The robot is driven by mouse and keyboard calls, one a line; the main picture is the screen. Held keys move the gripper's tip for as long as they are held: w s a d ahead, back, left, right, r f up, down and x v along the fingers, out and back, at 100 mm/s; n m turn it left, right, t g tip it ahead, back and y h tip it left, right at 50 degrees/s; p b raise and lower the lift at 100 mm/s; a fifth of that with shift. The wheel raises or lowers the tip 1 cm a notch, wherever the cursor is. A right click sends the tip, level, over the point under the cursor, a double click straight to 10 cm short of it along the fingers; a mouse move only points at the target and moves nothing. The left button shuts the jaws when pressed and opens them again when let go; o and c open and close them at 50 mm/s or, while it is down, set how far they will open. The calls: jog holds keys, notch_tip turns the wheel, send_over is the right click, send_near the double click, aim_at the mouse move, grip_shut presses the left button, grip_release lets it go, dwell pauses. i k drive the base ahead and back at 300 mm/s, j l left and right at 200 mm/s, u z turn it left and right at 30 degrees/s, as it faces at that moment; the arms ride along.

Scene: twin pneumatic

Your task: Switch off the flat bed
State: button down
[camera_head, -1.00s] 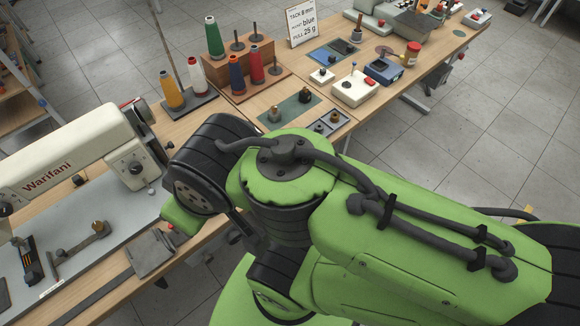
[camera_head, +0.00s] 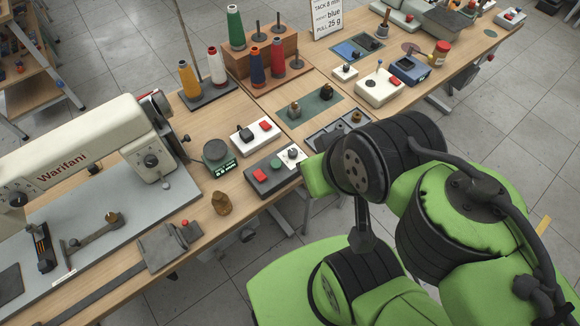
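The flat bed sewing machine, a white machine marked Warifani (camera_head: 70,165), stands at the left on its grey bed plate (camera_head: 120,215). I cannot tell which box belongs to the machine. My green and black arm ends just right of the dark grey box. My gripper does not show.
A small scale (camera_head: 218,155) and a brown lump-like piece (camera_head: 221,203) stand between the machine and the boxes. A grey pad (camera_head: 168,245) with a red button lies at the front edge. Thread cones (camera_head: 235,27) and a white control box (camera_head: 379,90) are farther back.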

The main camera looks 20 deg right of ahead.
aim_at(259, 175)
jog(key=j+u, duration=0.3)
jog(key=u, duration=0.15)
jog(key=i+j+u, duration=0.15)
jog(key=u, duration=0.35)
jog(key=i+j+u, duration=0.2)
jog(key=u, duration=0.25)
jog(key=j, duration=0.1)
